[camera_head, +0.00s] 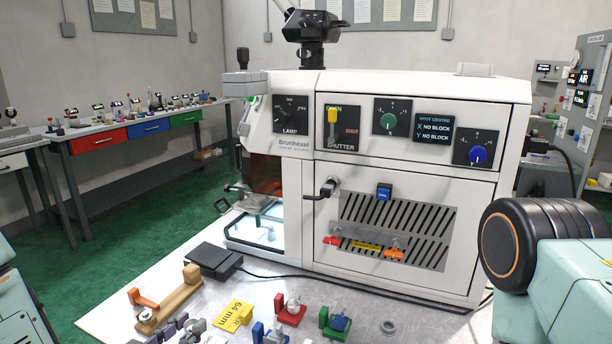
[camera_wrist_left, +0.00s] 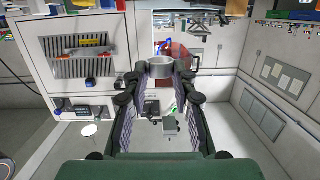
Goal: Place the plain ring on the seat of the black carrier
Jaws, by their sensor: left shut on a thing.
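A grey metal ring (camera_wrist_left: 160,68) with a smooth outside shows between the fingertips of my left gripper (camera_wrist_left: 160,76) in the left wrist view. The gripper is shut on it. In the head view my left gripper (camera_head: 185,329) seems to show only by its grey fingers at the bottom edge, low over the table front. Another grey ring (camera_head: 388,327) lies on the table at the front. I cannot pick out the black carrier or its seat for certain. A flat black box (camera_head: 212,260) with a cable lies at the table's left. My right gripper is out of view.
A large white machine (camera_head: 410,200) with knobs and a slotted panel stands at the back of the table (camera_head: 275,283). A wooden block with an orange handle (camera_head: 168,300), a yellow tag (camera_head: 235,315), a red fixture (camera_head: 291,312) and a green fixture (camera_head: 336,325) stand in front.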

